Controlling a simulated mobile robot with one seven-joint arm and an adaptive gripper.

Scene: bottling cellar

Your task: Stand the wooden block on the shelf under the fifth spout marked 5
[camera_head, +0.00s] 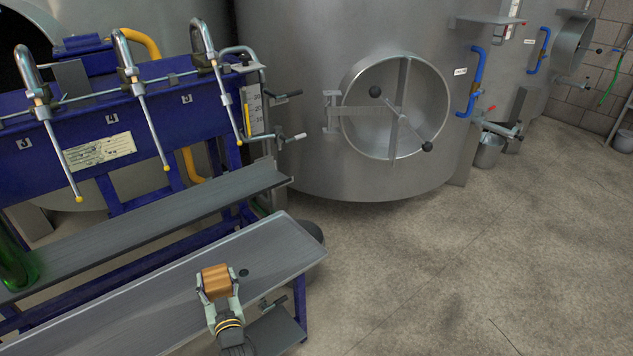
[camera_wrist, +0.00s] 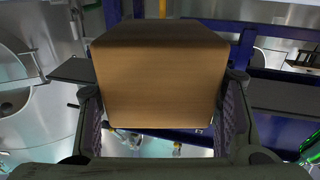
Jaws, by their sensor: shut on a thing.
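My gripper (camera_head: 218,284) is shut on the wooden block (camera_head: 215,278), which shows in front of the lower metal tray. In the wrist view the block (camera_wrist: 160,90) fills the middle, with a finger on each side. The grey shelf (camera_head: 150,232) runs under the spouts, behind and above the tray; the block is apart from it. The spout at the right (camera_head: 228,101) slants down to a tip over the shelf's right part; its plate (camera_head: 187,99) is small but seems to read 5. The plates 4 (camera_head: 111,118) and 3 (camera_head: 24,143) are to its left.
A green bottle (camera_head: 18,262) stands at the left end of the shelf. The lower tray (camera_head: 125,308) lies in front, with a dark hole near my gripper. The shelf's right part is bare. A large steel tank (camera_head: 300,100) stands behind; open floor lies right.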

